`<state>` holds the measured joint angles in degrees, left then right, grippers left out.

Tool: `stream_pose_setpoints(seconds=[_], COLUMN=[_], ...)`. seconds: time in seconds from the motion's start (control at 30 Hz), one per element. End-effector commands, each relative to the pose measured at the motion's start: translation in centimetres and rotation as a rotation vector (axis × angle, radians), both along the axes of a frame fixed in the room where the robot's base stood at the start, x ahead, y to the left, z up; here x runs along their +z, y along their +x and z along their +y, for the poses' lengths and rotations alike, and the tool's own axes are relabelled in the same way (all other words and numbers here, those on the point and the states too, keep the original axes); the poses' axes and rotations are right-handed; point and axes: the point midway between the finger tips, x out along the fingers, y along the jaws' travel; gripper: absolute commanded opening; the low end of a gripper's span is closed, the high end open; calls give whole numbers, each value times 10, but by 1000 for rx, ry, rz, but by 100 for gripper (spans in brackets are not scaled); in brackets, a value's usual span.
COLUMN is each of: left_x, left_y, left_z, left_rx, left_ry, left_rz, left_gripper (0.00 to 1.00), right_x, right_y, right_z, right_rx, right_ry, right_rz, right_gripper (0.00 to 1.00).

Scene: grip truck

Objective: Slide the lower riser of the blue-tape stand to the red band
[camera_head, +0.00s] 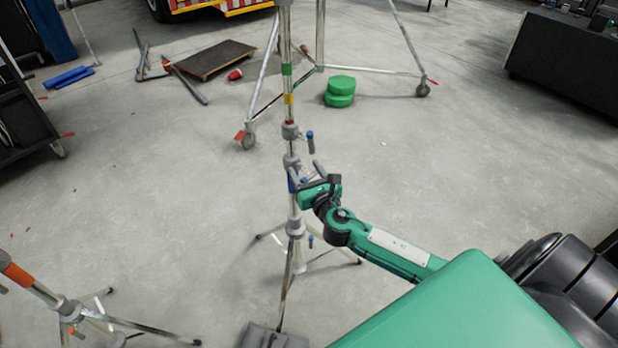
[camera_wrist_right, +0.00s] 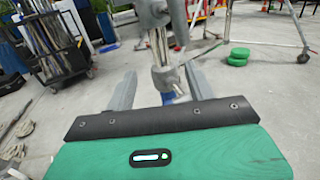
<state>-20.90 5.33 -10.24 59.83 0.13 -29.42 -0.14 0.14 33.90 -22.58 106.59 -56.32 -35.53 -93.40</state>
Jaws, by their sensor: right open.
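The blue-tape stand (camera_head: 295,215) rises upright in the middle of the head view, its blue tape (camera_head: 291,185) partly hidden by my gripper. Above the tape are a grey collar (camera_head: 291,161) and a higher collar (camera_head: 291,131), with a thin red band (camera_head: 290,122) just above that. Yellow (camera_head: 289,99) and green (camera_head: 287,70) bands sit higher up. My right gripper (camera_head: 305,173) is open at the tape and lower collar height. In the right wrist view the collar (camera_wrist_right: 164,78) shows between and beyond its spread fingers; contact cannot be told. My left gripper is not in view.
An orange-banded stand (camera_head: 18,274) is at the lower left. A wheeled frame (camera_head: 372,70) and green round pads (camera_head: 340,90) stand behind. A dark cart (camera_head: 25,120) is at left, a dark bench (camera_head: 565,60) at right. Floor around the stand is mostly clear.

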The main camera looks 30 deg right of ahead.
Motion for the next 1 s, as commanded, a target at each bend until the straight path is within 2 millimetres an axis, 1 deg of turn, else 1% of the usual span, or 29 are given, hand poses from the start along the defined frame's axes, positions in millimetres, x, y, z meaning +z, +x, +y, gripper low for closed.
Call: stream_pose_setpoints(seconds=[0.03,0.1,0.4,0.6,0.8,1.0], left_x=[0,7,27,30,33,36], left_y=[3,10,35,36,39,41], left_z=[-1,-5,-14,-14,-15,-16], left_rx=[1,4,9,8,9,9], left_ry=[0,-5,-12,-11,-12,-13], left_rz=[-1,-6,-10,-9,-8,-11], left_gripper=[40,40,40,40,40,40], right_x=[0,-1,-1,1,0,-1], right_y=[8,19,64,91,109,115], right_z=[-1,-3,-9,-13,-15,-16], right_rx=[-1,-1,-2,-1,-1,-1], right_ry=[0,1,3,2,3,3], right_rz=[-3,-2,-1,-1,1,2], right_gripper=[55,55,55,55,55,55])
